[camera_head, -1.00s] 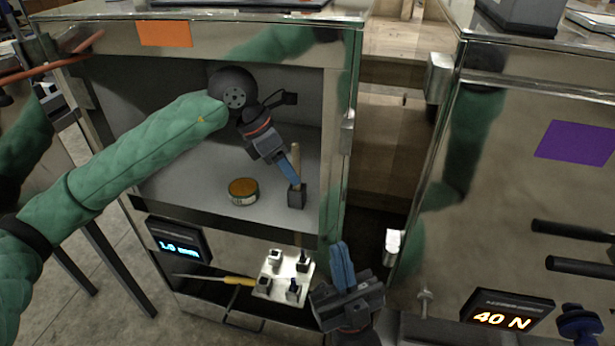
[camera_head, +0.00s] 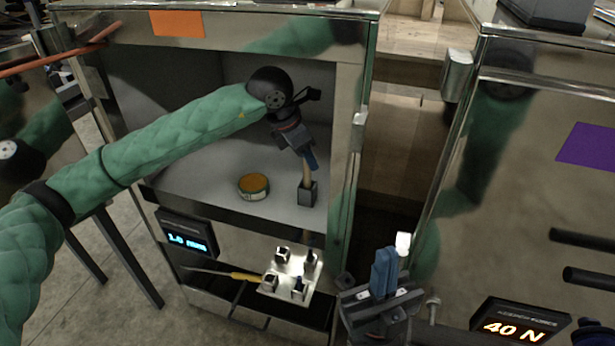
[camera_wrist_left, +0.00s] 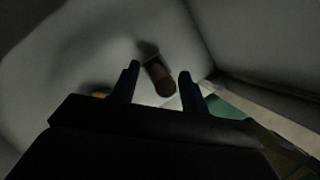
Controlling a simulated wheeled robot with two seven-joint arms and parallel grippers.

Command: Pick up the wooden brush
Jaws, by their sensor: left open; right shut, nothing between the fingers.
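The wooden brush (camera_head: 306,176) stands upright on the floor of the open left cabinet compartment, near its right side. It has a light wooden handle and a dark square base. My left gripper (camera_head: 309,160) is inside the compartment at the top of the handle, with its jaws open. In the left wrist view the rounded handle end of the brush (camera_wrist_left: 163,82) shows between the two dark fingers of the left gripper (camera_wrist_left: 160,72), with a gap on each side.
A round tin with an orange top (camera_head: 254,186) stands left of the brush. The compartment's right wall (camera_head: 347,150) is close to my left gripper. Below are a metal plate with several dark blocks (camera_head: 292,273) and a yellow-handled tool (camera_head: 247,276).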

